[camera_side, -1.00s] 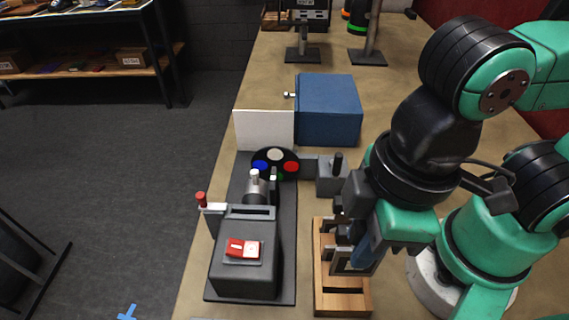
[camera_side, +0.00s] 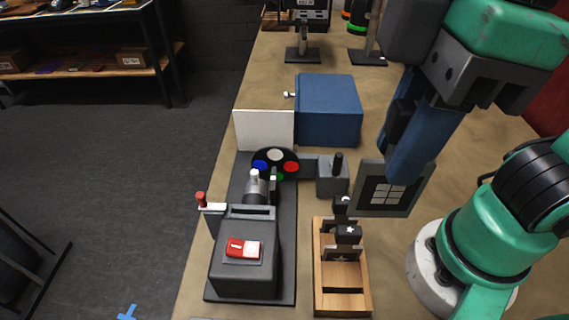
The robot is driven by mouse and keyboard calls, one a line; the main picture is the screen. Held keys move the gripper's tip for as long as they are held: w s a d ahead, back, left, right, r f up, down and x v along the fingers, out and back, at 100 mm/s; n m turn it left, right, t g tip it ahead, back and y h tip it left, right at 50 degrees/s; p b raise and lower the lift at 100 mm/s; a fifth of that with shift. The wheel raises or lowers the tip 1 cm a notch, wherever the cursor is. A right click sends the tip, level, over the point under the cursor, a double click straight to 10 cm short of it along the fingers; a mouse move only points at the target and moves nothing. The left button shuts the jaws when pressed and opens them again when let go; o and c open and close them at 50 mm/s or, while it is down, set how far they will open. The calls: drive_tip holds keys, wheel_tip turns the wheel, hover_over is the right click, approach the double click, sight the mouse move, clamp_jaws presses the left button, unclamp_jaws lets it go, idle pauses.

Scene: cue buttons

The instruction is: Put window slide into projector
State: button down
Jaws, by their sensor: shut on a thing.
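My gripper (camera_side: 405,160) is shut on the window slide (camera_side: 392,189), a dark grey square frame with a white paned window picture. The slide hangs in the air to the right of the wooden slide rack (camera_side: 341,276) and above the table. The rack holds other dark slides with small black tabs, one tab marked with a star (camera_side: 348,235). The projector (camera_side: 246,255) is a dark grey box to the left of the rack, with a slot (camera_side: 246,211) across its top, a red and white switch (camera_side: 242,248) and a lens barrel (camera_side: 257,187).
A colour wheel (camera_side: 275,163) and a white screen (camera_side: 264,130) stand behind the projector. A red-tipped lever (camera_side: 201,202) is at its left. A grey block with a black knob (camera_side: 333,174) and a blue box (camera_side: 328,109) stand farther back.

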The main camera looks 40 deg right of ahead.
drive_tip(key=w+a+f, duration=0.2)
drive_tip(key=w+f, duration=0.9)
drive_tip(key=w, duration=0.4)
drive_tip(key=shift+a+f, duration=0.3)
drive_tip(key=shift+a, duration=0.1)
drive_tip(key=shift+f, duration=3.35)
idle(2.1)
drive_tip(key=shift+c, duration=2.4)
unclamp_jaws()
